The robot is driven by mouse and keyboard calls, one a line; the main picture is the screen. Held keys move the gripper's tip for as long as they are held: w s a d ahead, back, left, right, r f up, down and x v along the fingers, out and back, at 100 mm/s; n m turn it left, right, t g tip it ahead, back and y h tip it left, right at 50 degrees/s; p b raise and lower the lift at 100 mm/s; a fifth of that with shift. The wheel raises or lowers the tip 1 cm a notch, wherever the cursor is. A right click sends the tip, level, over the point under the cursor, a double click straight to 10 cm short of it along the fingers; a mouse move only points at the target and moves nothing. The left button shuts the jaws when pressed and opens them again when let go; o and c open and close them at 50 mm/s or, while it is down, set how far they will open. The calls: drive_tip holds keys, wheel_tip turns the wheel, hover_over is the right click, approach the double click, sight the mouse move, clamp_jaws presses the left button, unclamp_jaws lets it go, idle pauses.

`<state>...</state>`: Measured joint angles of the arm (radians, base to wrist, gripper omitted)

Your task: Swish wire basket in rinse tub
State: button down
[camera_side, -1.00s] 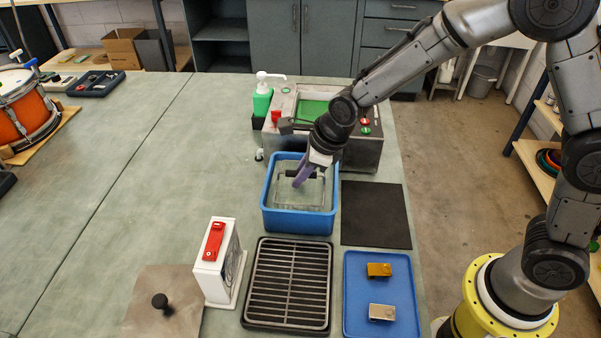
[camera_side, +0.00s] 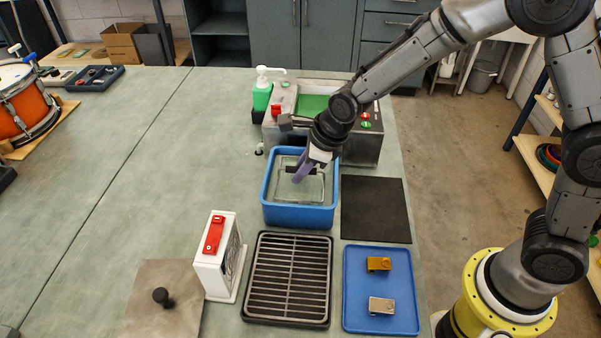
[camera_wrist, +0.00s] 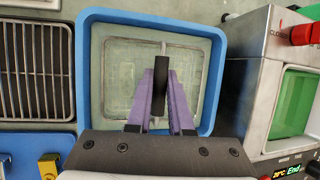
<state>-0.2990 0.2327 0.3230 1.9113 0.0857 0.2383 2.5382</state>
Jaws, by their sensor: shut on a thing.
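The blue rinse tub (camera_side: 300,216) stands on the bench in the middle of the side view; its rim (camera_wrist: 150,18) fills the upper middle of the wrist view. The wire basket (camera_side: 291,190) sits inside the tub, its thin frame and mesh (camera_wrist: 122,75) hard to make out against the pale water. My gripper (camera_side: 302,172) reaches down into the tub from the upper right. Its purple fingers (camera_wrist: 160,95) are shut on the basket's dark upright handle (camera_wrist: 161,76). The basket's depth in the water cannot be told.
A grey machine (camera_side: 361,146) with a green tank stands just behind the tub. A black drain rack (camera_side: 288,278) is in front, a dark mat (camera_side: 375,209) to the right, and a blue tray (camera_side: 381,290) with two metal parts nearer. A white timer (camera_side: 217,258) stands left of the rack.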

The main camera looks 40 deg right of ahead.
drive_tip(key=shift+r, duration=0.4)
drive_tip(key=shift+f, duration=0.1)
drive_tip(key=shift+f, duration=1.05)
drive_tip(key=shift+r, duration=5.05)
drive_tip(key=shift+f, duration=0.1)
